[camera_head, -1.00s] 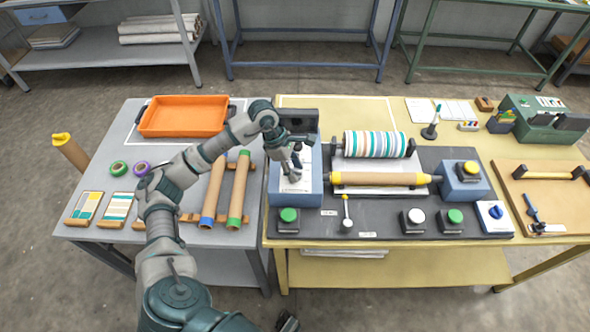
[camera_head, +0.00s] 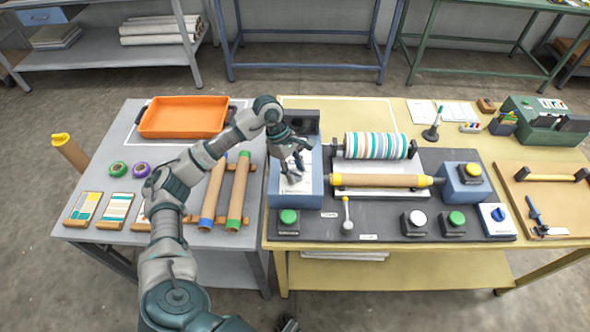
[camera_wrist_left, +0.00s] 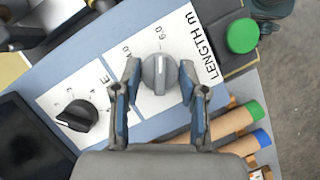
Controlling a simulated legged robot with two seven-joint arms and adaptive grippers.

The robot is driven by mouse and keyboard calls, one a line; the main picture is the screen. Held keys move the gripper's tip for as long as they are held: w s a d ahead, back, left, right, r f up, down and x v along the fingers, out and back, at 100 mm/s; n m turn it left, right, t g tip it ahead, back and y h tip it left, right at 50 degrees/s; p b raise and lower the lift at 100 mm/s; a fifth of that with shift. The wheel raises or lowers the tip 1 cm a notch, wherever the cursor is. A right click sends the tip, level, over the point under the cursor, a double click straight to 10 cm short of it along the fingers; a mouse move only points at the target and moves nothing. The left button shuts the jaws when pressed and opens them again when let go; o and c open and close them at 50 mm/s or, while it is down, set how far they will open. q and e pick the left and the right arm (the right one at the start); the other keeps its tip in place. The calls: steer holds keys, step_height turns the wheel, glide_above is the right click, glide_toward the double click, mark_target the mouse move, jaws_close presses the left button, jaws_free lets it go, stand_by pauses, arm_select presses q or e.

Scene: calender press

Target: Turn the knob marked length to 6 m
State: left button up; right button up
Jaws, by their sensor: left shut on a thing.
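The grey length knob (camera_wrist_left: 160,74) sits on a white panel marked "LENGTH m" in the left wrist view. Its grip ridge runs roughly up the picture, toward the printed 6.0; its exact setting is hard to read. A 4.0 mark shows to the left. My left gripper (camera_wrist_left: 160,88) has a finger on each side of this knob and is shut on it. In the head view my left gripper (camera_head: 292,168) is over the blue control box (camera_head: 312,195) and hides the knob.
A green button (camera_head: 289,217) stands in front of the box. A striped roll (camera_head: 375,145) and a brown roll with yellow ends (camera_head: 385,180) lie to its right. An orange tray (camera_head: 184,117) is on the left table.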

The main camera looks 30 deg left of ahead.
arm_select(q)
steer(key=o, duration=1.1)
steer(key=shift+w+a+r, duration=0.1)
steer(key=shift+a, duration=0.1)
steer(key=v, duration=1.1)
steer(key=shift+a+r, duration=0.25)
steer(key=shift+r, duration=0.05)
